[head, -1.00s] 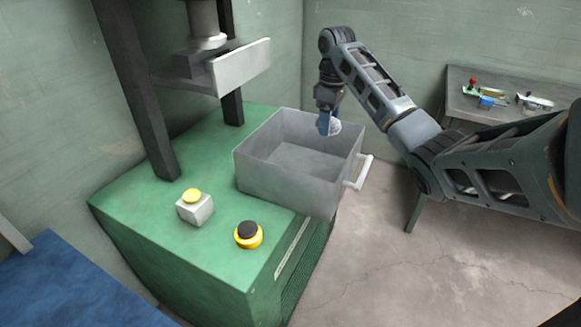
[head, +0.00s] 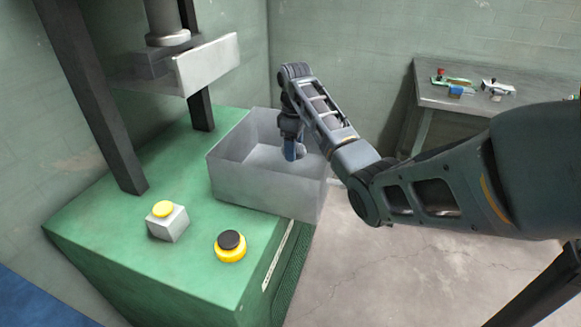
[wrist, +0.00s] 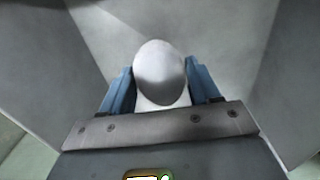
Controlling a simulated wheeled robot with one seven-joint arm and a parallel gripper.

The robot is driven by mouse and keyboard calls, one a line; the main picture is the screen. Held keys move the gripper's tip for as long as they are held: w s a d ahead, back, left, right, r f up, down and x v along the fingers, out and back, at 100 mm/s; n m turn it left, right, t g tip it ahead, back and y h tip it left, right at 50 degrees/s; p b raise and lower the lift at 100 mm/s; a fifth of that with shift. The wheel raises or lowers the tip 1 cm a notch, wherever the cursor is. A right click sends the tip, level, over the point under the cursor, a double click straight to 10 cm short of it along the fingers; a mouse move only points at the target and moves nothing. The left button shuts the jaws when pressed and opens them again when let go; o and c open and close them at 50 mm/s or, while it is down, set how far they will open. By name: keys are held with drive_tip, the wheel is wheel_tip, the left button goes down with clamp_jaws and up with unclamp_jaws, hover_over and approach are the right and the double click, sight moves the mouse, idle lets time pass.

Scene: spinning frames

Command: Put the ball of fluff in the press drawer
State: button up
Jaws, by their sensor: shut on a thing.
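The ball of fluff (wrist: 160,72) is whitish and sits between the two blue fingers of my gripper (wrist: 160,95) in the wrist view. My gripper is shut on it. In the head view my gripper (head: 294,152) points down inside the open grey press drawer (head: 262,186), near its right side; the ball is mostly hidden there by the fingers. The drawer's grey walls and floor surround the ball in the wrist view. The ball appears to be above the drawer floor, but I cannot tell the exact gap.
The drawer sits on the green press base (head: 110,225). A yellow button on a grey box (head: 168,222) and a black-topped yellow button (head: 230,246) are in front of it. The press plate (head: 208,64) hangs behind. A table (head: 480,105) with tools stands at the back right.

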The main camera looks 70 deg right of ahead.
drive_tip(key=shift+f, duration=2.7)
drive_tip(key=shift+f, duration=0.1)
drive_tip(key=o, duration=1)
drive_tip(key=shift+o, duration=0.2)
wheel_tip(320, 180, up, 11)
drive_tip(key=shift+r+p, duration=0.15)
drive_tip(key=shift+p, duration=0.65)
drive_tip(key=shift+r+p, duration=0.5)
